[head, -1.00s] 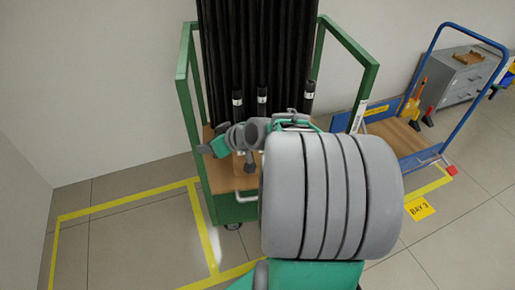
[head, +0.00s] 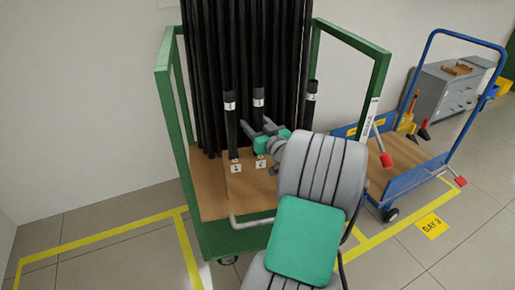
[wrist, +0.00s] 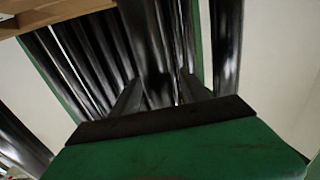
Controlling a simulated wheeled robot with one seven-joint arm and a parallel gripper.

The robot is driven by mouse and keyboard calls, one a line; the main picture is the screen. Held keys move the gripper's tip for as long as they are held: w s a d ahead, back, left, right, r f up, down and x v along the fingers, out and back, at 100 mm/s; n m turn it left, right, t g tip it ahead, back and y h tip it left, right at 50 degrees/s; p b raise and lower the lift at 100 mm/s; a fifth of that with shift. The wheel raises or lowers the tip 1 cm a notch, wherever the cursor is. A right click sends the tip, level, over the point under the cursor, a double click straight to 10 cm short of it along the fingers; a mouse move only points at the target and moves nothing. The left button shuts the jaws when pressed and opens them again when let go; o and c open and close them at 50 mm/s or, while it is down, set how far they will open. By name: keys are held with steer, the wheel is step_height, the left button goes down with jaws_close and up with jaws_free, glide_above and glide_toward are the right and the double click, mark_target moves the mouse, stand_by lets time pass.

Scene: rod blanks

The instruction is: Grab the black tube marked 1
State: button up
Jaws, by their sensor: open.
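Three black tubes with white bands stand upright at the front of a green cart: a left tube (head: 231,125), a middle tube (head: 258,75) and a right tube (head: 311,95). Small white tags sit on the cart's wooden deck below the left tube (head: 236,166) and near the middle one (head: 260,163); I cannot read which is 1. My gripper (head: 256,127) is open at the lower part of the middle tube, its fingers showing to either side of it. In the wrist view a dark tube (wrist: 145,40) rises just beyond the gripper (wrist: 160,92); contact is unclear.
Several more black tubes (head: 200,70) stand packed behind, within the green cart frame (head: 163,90). A blue trolley (head: 400,180) with tools stands to the right. Yellow lines (head: 95,228) mark the floor, which is clear at the left.

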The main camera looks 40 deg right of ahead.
steer(key=shift+w+d, duration=0.1)
steer(key=shift+w, duration=0.35)
jaws_close()
stand_by(0.6)
